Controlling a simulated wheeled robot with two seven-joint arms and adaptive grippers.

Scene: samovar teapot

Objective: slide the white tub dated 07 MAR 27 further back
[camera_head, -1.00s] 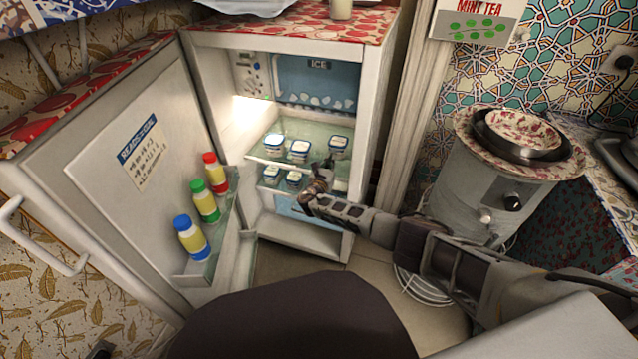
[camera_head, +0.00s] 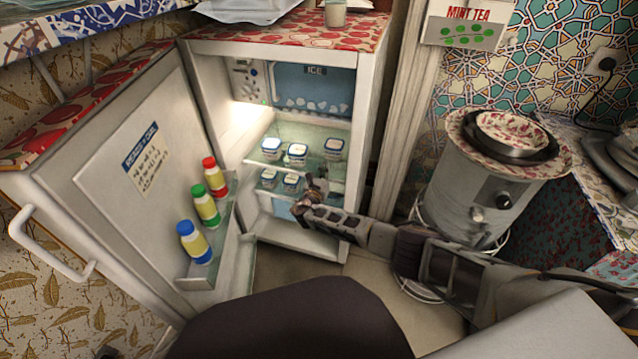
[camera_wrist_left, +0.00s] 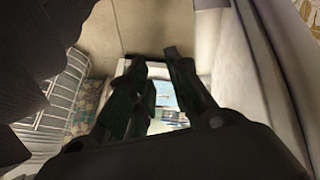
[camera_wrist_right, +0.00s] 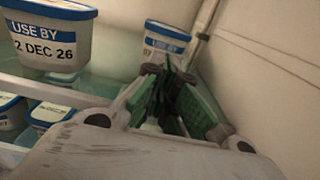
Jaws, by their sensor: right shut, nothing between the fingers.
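White tubs with blue-rimmed lids stand on the fridge's upper glass shelf: left (camera_head: 271,146), middle (camera_head: 297,151) and right (camera_head: 334,147). In the right wrist view, a tub (camera_wrist_right: 52,35) reads 2 DEC 26. I cannot read 07 MAR 27 anywhere. My right gripper (camera_head: 317,181) is shut and empty, before the right side of the shelves; its tips (camera_wrist_right: 165,65) overlap that tub's lower front, contact unclear. My left gripper (camera_wrist_left: 154,58) is open and empty, outside the head view.
Lower-shelf tubs (camera_head: 291,182) stand below. The fridge's right wall (camera_wrist_right: 265,65) is close beside my right gripper. The open door (camera_head: 125,180) carries bottles (camera_head: 206,205) on its rack at left. A samovar-like urn (camera_head: 465,200) stands to the right.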

